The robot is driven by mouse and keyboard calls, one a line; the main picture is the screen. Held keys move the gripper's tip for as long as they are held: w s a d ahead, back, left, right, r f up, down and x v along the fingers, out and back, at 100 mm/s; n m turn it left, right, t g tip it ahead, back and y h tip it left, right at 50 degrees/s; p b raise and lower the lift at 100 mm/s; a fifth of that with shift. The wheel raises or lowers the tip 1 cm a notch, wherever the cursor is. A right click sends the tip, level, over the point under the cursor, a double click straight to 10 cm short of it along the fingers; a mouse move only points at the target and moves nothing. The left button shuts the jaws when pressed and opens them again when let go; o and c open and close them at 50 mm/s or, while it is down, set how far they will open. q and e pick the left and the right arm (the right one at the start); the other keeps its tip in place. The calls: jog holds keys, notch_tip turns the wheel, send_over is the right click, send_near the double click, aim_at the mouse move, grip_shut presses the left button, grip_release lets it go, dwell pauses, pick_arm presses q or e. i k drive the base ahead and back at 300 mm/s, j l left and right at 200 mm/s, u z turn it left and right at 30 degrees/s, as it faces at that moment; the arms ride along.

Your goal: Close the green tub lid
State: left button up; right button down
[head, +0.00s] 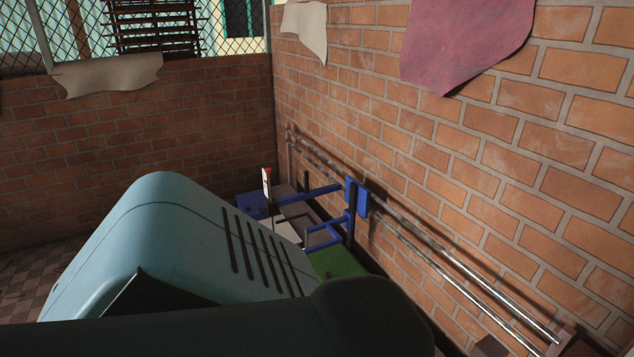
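A flat green surface (338,262) shows low in the middle of the head view, beyond the big teal housing and beside the brick wall. It may be part of the green tub or its lid; its near part is hidden, and I cannot tell whether the lid is open or closed. A dark rounded arm link, likely mine, crosses the bottom of the view and covers what lies behind it. Neither of my grippers can be made out.
A large teal housing with dark slots (190,235) fills the left foreground. Blue frame parts (357,197) and a blue box (251,205) stand behind it. Metal rails (450,275) run along the brick wall (480,150) at right. Checkered floor (35,280) shows at left.

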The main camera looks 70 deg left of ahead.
aim_at(335, 260)
jog(key=u, duration=2.15)
jog(key=i+j+z, duration=0.1)
jog(key=z, duration=0.25)
jog(key=j+z, duration=0.4)
jog(key=i+j+z, duration=0.15)
jog(key=z, duration=0.2)
jog(key=j+z, duration=0.35)
jog(key=j, duration=0.55)
jog(key=j+z, duration=0.1)
jog(key=j, duration=1.8)
